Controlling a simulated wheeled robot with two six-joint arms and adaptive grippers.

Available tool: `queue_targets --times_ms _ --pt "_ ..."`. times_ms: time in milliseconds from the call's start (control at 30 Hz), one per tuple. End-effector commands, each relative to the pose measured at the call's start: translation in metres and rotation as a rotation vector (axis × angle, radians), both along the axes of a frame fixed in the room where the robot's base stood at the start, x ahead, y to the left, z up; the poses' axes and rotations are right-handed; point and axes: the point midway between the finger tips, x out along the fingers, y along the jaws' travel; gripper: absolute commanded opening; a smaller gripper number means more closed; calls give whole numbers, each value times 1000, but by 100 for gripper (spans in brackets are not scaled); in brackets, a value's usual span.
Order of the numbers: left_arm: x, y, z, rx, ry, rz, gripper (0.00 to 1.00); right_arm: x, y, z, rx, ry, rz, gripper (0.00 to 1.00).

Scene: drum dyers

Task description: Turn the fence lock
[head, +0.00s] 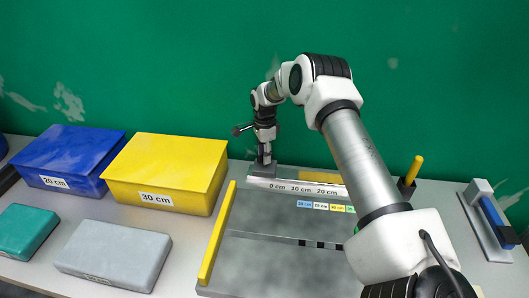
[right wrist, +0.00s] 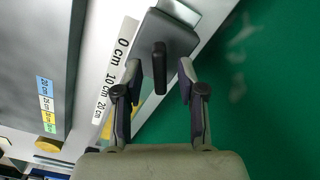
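The fence lock shows best in the right wrist view as a dark grey block (right wrist: 165,35) with a narrow black lever (right wrist: 159,62) standing out from it. It sits at the 0 cm end of the white scale rail (head: 340,188). My right gripper (right wrist: 159,76) is open, its fingertips on either side of the lever with gaps on both sides. In the head view the right gripper (head: 264,158) points down over the left end of the rail and hides most of the lock. My left gripper is in neither view.
A grey machine table (head: 270,225) with a yellow bar (head: 217,232) along its left edge lies before the rail. A yellow 30 cm box (head: 170,170), blue box (head: 70,155), grey box (head: 115,255) and teal box (head: 25,230) stand left. A green wall is close behind.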

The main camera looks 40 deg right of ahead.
Motion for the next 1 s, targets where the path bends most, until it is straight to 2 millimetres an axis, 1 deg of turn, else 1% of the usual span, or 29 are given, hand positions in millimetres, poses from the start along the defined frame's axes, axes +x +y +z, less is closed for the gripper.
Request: queue_targets --times_ms 33,67,100,167,467,667,867,1000 --pt "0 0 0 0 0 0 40 0 0 0 0 0 0 40" --pt "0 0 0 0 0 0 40 0 0 0 0 0 0 36" --pt "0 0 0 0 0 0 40 0 0 0 0 0 0 22" --pt "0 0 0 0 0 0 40 0 0 0 0 0 0 1" --pt "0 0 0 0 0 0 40 0 0 0 0 1 3 0" --pt "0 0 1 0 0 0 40 0 0 0 0 1 41 0" --pt "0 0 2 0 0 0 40 0 0 0 1 2 141 0" --pt "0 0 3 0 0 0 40 0 0 0 1 2 248 0"
